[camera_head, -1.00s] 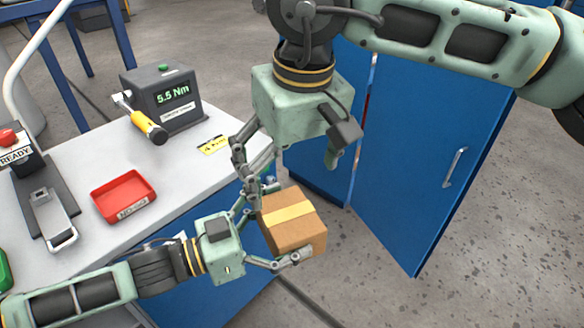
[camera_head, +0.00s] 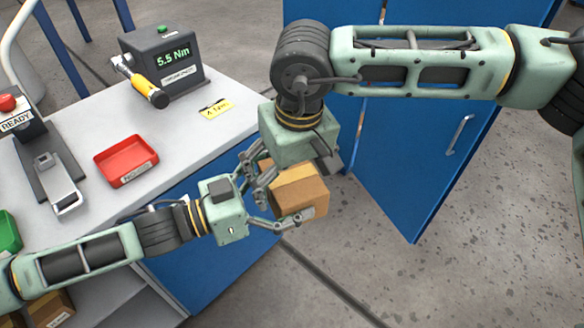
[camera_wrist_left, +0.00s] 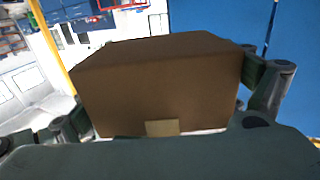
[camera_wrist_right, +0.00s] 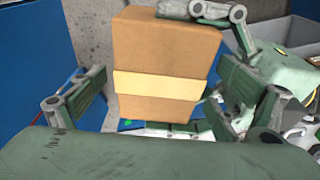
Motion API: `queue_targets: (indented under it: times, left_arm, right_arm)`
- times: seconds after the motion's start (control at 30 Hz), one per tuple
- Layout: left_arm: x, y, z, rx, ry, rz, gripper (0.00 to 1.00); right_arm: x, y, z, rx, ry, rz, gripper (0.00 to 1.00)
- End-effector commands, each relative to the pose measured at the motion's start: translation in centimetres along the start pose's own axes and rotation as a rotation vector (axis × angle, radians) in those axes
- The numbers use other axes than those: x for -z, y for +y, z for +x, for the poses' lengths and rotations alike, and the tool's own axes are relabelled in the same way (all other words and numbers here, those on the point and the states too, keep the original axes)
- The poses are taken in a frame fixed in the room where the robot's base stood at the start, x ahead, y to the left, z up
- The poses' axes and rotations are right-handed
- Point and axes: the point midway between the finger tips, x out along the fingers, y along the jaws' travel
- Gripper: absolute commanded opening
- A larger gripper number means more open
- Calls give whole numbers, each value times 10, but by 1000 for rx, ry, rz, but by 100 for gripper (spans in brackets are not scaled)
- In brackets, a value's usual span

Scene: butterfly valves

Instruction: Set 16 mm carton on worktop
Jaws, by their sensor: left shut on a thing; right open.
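The brown carton (camera_head: 299,190) with a pale yellow tape band is held in the air off the worktop's right edge. My left gripper (camera_head: 268,202) is shut on it from the left, and the carton fills the left wrist view (camera_wrist_left: 160,85). My right gripper (camera_head: 262,172) comes from above, its fingers close to the carton. In the right wrist view its open fingers (camera_wrist_right: 150,100) stand on either side of the carton (camera_wrist_right: 163,60). Whether they touch it is unclear. The white worktop (camera_head: 90,125) lies at the left. No size label shows on the carton.
On the worktop stand a torque tester (camera_head: 175,62) reading 5.5 Nm with a yellow-handled tool, a red tray (camera_head: 126,162), a READY button box (camera_head: 15,118) and a grey fixture (camera_head: 55,182). A blue cabinet (camera_head: 420,150) stands at the right. Bare worktop shows around the tray.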

Motion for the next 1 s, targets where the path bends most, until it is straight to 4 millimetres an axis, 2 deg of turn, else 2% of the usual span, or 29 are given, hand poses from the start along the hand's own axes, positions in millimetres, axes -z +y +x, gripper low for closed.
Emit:
queue_targets:
  times: [0.17,1.0]
  left_arm:
    - [4,1,0,-3,7,3,31]
    - [4,1,1,-4,8,3,31]
  right_arm:
    - [0,0,0,0,0,0,92]
    - [0,0,-1,2,0,0,19]
